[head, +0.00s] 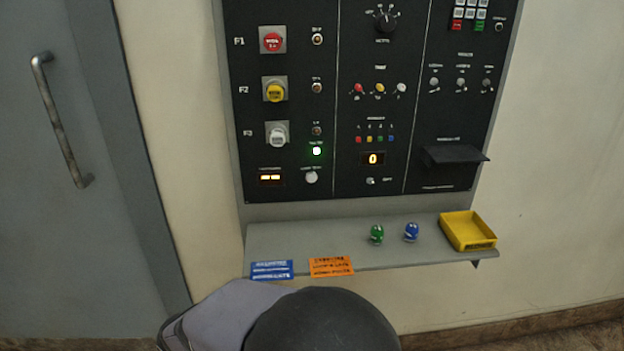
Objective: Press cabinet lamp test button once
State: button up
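The cabinet (410,120) has a black control panel on a grey frame. A round white button (311,177) sits low in its left column, right of a small lit amber display (270,178). The small label above the button looks like "lamp test" but is blurred. Nothing covers or touches the button. A green lamp (317,151) is lit just above it. Parts of my arm show at the bottom edge, below the shelf and apart from the panel. My gripper cannot be seen.
A grey shelf (350,240) juts out below the panel. It holds blue and orange labels, a green and a blue knob-like piece, and a yellow tray (447,233). A black ledge (455,154) sticks out at right. A grey door with a handle (60,120) stands left.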

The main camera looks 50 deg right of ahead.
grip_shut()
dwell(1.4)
